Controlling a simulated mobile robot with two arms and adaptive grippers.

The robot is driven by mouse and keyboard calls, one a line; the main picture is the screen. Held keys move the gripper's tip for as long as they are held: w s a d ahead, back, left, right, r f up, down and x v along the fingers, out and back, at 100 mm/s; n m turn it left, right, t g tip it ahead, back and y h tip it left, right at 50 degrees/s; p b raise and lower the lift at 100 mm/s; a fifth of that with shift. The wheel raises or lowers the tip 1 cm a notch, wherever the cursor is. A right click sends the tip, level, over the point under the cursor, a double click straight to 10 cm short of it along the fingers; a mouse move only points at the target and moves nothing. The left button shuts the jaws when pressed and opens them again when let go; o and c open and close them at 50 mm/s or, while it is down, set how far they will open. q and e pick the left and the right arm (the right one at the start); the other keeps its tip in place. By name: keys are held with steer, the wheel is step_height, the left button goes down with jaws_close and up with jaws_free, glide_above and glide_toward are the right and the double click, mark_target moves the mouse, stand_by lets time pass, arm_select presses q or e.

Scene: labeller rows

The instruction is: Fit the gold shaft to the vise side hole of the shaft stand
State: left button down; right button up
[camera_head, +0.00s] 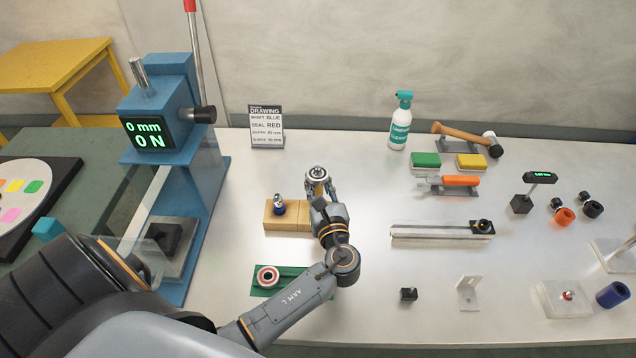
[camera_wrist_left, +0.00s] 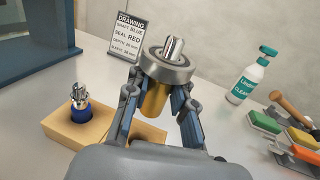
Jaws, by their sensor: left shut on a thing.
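My left gripper (camera_head: 320,190) is shut on the gold shaft (camera_wrist_left: 154,100), which stands roughly upright between the fingers in the left wrist view. A steel bearing ring (camera_wrist_left: 167,66) sits around its upper part, with a silver tip above. The shaft stand (camera_head: 289,222) is a tan block, also in the left wrist view (camera_wrist_left: 98,138). A blue shaft (camera_head: 278,204) with a silver top stands in its left part. The gold shaft is over or just behind the stand's right end. My gripper hides that end, so I cannot tell whether the shaft's foot is in a hole. My right gripper is not in view.
The blue press (camera_head: 190,175) stands left of the stand. A drawing sign (camera_head: 266,127) is behind it. A spray bottle (camera_head: 399,122), a rail fixture (camera_head: 435,232) and tools are to the right.

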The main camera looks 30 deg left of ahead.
arm_select(q)
steer(key=shift+r, duration=0.15)
steer(key=shift+p, duration=0.4)
steer(key=shift+f+b, duration=2.2)
steer(key=shift+f, duration=0.75)
steer(key=shift+p, duration=0.3)
steer(key=shift+p, duration=0.35)
steer(key=shift+f+b, duration=1.45)
steer(key=shift+f, duration=0.55)
steer(key=c, duration=1.1)
jaws_free()
steer(key=shift+d, duration=0.1)
steer(key=shift+o, duration=0.2)
steer(key=shift+s+f, duration=0.1)
